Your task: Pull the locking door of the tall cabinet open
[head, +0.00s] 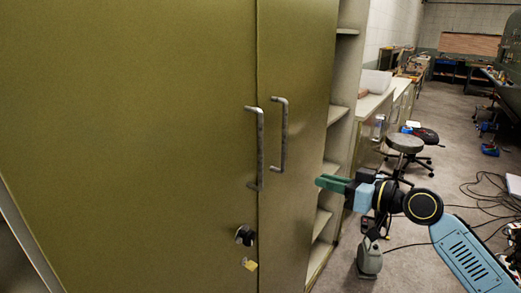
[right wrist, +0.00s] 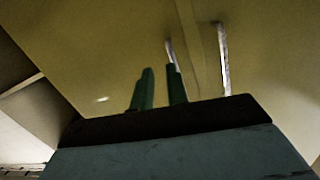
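The tall olive cabinet has a wide left door (head: 140,130) and a narrower-looking right door (head: 297,60). Each door carries an upright metal bar handle, the left handle (head: 260,150) and the right handle (head: 283,135). A dark lock (head: 245,236) with a yellow tag or padlock (head: 250,265) sits low on the left door. My right gripper (head: 325,183) has green fingers and is right of both handles, apart from them. In the right wrist view its fingers (right wrist: 159,85) stand apart with nothing between them, and both handles show beyond. My left gripper is out of view.
Pale shelves (head: 335,115) show along the right edge of the right door. A workbench (head: 375,100), a round stool (head: 405,143) and a grey-green device (head: 369,262) stand farther right. Cables (head: 485,195) lie on the floor. Open floor (head: 455,160) runs behind my right arm.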

